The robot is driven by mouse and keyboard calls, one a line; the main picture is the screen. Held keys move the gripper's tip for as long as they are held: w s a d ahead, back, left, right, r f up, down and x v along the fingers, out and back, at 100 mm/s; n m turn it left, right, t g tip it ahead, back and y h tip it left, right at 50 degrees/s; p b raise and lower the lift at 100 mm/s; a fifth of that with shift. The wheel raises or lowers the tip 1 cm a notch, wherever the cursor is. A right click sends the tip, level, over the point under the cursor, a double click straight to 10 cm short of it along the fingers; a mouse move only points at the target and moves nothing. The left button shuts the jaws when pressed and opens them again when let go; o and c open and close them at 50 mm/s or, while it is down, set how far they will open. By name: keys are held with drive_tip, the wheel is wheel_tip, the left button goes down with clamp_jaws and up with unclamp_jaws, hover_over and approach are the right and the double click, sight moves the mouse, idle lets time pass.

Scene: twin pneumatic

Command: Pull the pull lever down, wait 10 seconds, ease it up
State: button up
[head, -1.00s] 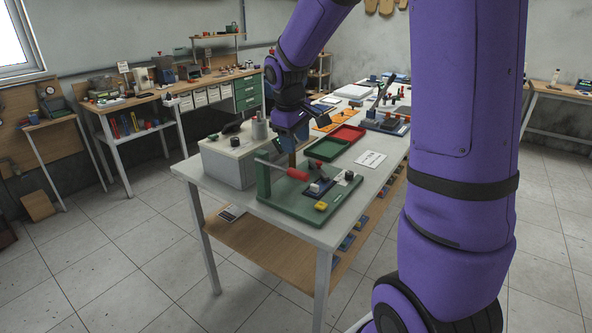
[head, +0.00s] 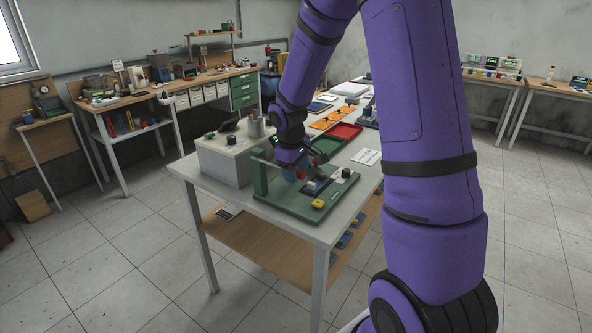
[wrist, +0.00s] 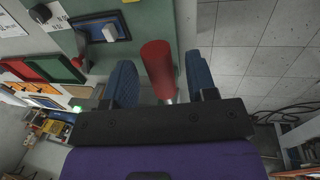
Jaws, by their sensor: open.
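The pull lever's red handle (wrist: 157,68) stands between the two blue fingers of my gripper (wrist: 161,76) in the wrist view, with gaps on both sides. My gripper is open and does not clamp the handle. In the head view my gripper (head: 289,170) is down at the lever on the green base board (head: 286,206), and it hides most of the handle. The lever's grey bar runs from the green upright (head: 260,177) toward the gripper.
A yellow block (head: 318,203) and a black knob (head: 346,172) are on the board. Green (head: 327,146) and red (head: 345,131) trays lie behind. A grey box (head: 222,163) stands to the left.

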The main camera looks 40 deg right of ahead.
drive_tip(key=shift+c, duration=0.2)
clamp_jaws()
